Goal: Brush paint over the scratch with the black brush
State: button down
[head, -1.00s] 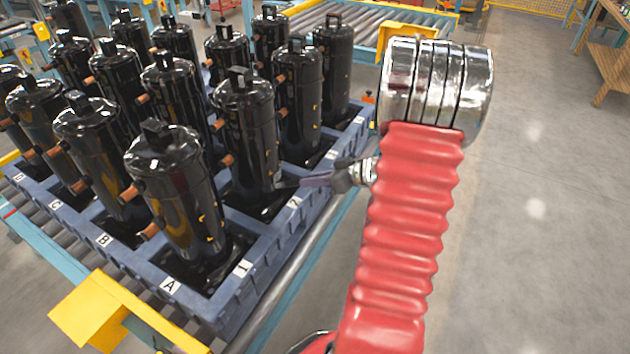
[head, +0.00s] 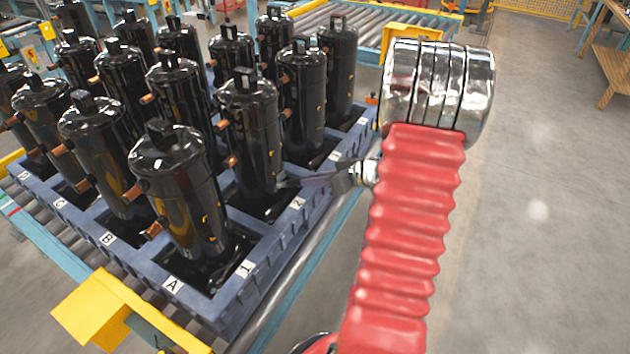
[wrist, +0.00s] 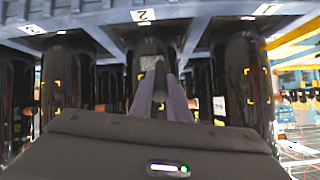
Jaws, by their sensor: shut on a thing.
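Black compressors stand upright in the blue pallet (head: 232,306). My gripper (head: 290,182) reaches in from the right, low on the front-row compressor (head: 248,125) by label 2. The wrist view shows this compressor (wrist: 152,45) straight ahead, with the labels at the top of the picture. My gripper's purple-grey fingers (wrist: 159,100) are shut on a dark, narrow thing between them, which looks like the black brush (wrist: 158,78). A greyish patch (wrist: 150,62) on the compressor lies at its tip; it may be the scratch. I cannot tell whether the tip touches it.
Neighbouring compressors (head: 180,190) and (head: 304,95) stand close on either side of my gripper. Copper stubs (head: 153,229) stick out of the compressors. A yellow bracket (head: 95,310) is at the pallet's near corner. Open floor (head: 540,220) lies to the right.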

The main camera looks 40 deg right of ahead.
jog(key=shift+w+a, duration=0.25)
jog(key=shift+w, duration=0.4)
dwell(0.3)
jog(key=shift+w+d, duration=0.25)
jog(key=shift+d, duration=0.5)
jog(key=shift+w+d, duration=0.2)
jog(key=shift+d, duration=0.55)
jog(key=shift+w+d, duration=0.25)
jog(key=shift+d, duration=0.5)
jog(key=shift+w+d, duration=0.2)
jog(key=shift+d, duration=0.55)
jog(key=shift+a, duration=0.1)
jog(key=shift+s+a, duration=0.25)
jog(key=shift+a, duration=0.5)
jog(key=shift+s+a, duration=0.2)
jog(key=shift+a, duration=0.5)
